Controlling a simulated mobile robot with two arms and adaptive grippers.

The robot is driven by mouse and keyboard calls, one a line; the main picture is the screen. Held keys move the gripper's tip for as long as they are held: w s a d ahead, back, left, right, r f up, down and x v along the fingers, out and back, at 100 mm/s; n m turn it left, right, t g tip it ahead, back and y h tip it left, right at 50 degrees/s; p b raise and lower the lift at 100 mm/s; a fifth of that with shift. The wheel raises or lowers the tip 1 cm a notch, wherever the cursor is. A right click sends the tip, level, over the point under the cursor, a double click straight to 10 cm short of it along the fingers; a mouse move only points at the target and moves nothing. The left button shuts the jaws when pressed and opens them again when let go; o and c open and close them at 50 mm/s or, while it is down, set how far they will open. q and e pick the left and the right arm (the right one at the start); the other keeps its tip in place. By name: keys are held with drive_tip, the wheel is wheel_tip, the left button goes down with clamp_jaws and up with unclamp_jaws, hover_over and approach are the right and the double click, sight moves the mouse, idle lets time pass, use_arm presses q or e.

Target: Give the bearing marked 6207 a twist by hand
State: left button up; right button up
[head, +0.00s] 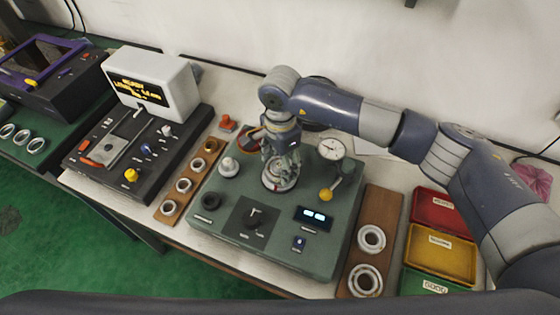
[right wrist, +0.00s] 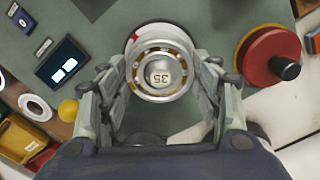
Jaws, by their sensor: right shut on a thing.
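My right gripper (head: 281,178) reaches down over the green test bench (head: 225,215). In the right wrist view its fingers are shut on a bearing (right wrist: 160,47) from both sides. The bearing is a metal ring with balls showing. It sits around a hub marked 35 (right wrist: 159,78). A small red mark (right wrist: 134,37) shows beside its rim. I cannot read 6207 on the bearing. In the head view the fingers partly hide the bearing. My left gripper is not in view.
A dial gauge (head: 331,148), a yellow knob (head: 326,195) and a lit display (head: 313,217) stand on the bench. Boards with rings lie left (head: 167,208) and right (head: 386,221). Red (head: 440,205), yellow (head: 438,262) and green bins stand right. A black console (head: 110,170) stands left.

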drive_tip(key=shift+f, duration=0.1)
drive_tip(key=shift+n+b, duration=1.1)
drive_tip(key=shift+b, duration=0.2)
drive_tip(key=shift+n+b, duration=1)
drive_tip(key=shift+b, duration=0.2)
drive_tip(key=shift+n+b, duration=1.1)
drive_tip(key=shift+b, duration=0.25)
drive_tip(key=shift+n+b, duration=1.15)
drive_tip(key=shift+n, duration=0.05)
